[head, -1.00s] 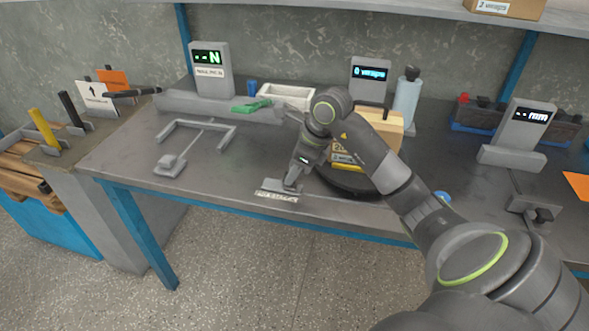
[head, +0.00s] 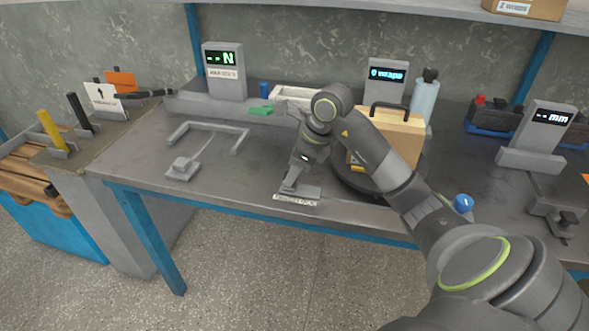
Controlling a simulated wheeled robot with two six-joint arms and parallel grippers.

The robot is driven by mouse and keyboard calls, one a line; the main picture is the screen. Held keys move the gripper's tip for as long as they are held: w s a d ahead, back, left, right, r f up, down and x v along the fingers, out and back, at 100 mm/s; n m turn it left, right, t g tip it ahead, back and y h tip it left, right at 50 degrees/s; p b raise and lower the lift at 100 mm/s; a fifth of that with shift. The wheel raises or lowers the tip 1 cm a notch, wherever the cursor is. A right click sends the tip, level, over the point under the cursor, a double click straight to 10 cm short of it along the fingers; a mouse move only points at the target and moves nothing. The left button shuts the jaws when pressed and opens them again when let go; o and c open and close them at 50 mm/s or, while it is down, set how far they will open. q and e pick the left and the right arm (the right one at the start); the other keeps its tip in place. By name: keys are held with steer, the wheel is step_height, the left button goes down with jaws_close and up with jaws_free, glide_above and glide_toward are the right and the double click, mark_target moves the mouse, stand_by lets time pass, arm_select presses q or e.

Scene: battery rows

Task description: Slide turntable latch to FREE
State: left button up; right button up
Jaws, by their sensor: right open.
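The turntable latch (head: 306,193) is a small grey plate with a white label at the front edge of the bench. The label is too small to read. My right gripper (head: 288,186) points down at the latch, at its left part; the jaws are open, and I cannot tell whether they touch it. The dark round turntable (head: 350,184) is just right of the latch, partly hidden by my right arm. A tan box with a black handle (head: 397,133) stands on it. My left gripper is not in view.
A grey frame (head: 240,141) and a small grey block (head: 183,168) lie to the left. Behind stand an N display (head: 222,72), a white tray (head: 290,93) and a wraps display (head: 386,76). A blue knob (head: 463,203) is right of my arm. The front bench between frame and latch is clear.

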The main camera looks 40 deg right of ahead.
steer(key=shift+o, duration=0.6)
steer(key=shift+f, duration=0.1)
steer(key=v, duration=1.7)
steer(key=shift+r, duration=0.25)
steer(key=shift+d, duration=0.1)
